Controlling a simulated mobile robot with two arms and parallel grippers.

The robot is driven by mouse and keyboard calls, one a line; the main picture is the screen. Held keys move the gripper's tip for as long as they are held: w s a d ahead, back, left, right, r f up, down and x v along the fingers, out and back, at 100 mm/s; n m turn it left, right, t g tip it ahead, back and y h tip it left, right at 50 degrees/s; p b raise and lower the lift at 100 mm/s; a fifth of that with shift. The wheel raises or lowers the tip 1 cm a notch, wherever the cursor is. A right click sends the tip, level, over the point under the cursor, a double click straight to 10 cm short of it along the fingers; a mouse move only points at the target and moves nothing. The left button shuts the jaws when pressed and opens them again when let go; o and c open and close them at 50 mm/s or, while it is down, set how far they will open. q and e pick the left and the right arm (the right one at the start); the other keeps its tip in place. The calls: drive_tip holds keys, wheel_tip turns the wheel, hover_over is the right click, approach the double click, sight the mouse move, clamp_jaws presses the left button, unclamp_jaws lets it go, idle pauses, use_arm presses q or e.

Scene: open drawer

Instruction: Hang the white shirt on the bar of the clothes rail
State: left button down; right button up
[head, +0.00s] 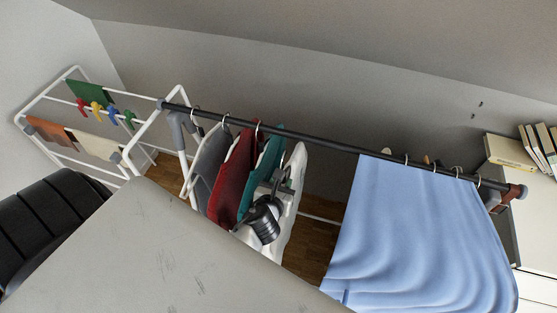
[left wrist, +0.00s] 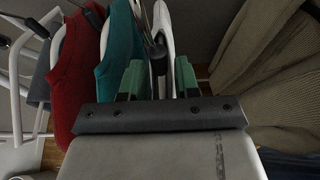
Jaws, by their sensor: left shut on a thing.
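The white shirt (head: 291,205) is in my left gripper (head: 280,183), upright just below the dark bar (head: 310,143) of the clothes rail and right of the teal garment. In the left wrist view the shirt (left wrist: 163,22) shows edge-on between the two green fingers of my left gripper (left wrist: 160,78). The fingers are shut on it. I cannot make out whether its hook is around the bar. My right gripper is in neither view.
Grey (head: 207,165), red (head: 234,175) and teal (head: 263,168) garments hang left of the shirt. A blue cloth (head: 415,235) hangs at the right. Bare bar lies between shirt and cloth. A white drying rack (head: 75,125) stands at left, a bookshelf (head: 510,155) at right.

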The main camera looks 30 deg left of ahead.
sight(291, 163)
use_arm(q)
drive_tip(key=shift+w+a, duration=0.25)
drive_tip(key=shift+w, duration=0.55)
drive_tip(key=shift+w+a, duration=0.25)
drive_tip(key=shift+w, duration=0.7)
drive_tip(key=shift+w+a+b, duration=0.2)
drive_tip(key=shift+w+b, duration=0.1)
drive_tip(key=shift+w, duration=0.5)
drive_tip(key=shift+w+a+b, duration=0.2)
drive_tip(key=shift+w+b, duration=0.05)
drive_tip(key=shift+w, duration=0.55)
drive_tip(key=shift+w+a+b, duration=0.25)
drive_tip(key=shift+w+b, duration=0.2)
drive_tip(key=shift+w, duration=0.5)
drive_tip(key=shift+w+a+b, duration=0.2)
drive_tip(key=shift+w+b, duration=0.2)
drive_tip(key=shift+w, duration=0.55)
drive_tip(key=shift+f+b, duration=0.85)
drive_tip(key=shift+f, duration=0.35)
drive_tip(key=c, duration=0.7)
unclamp_jaws()
drive_tip(key=shift+c, duration=0.2)
drive_tip(key=shift+s+f, duration=0.1)
drive_tip(key=shift+s, duration=0.05)
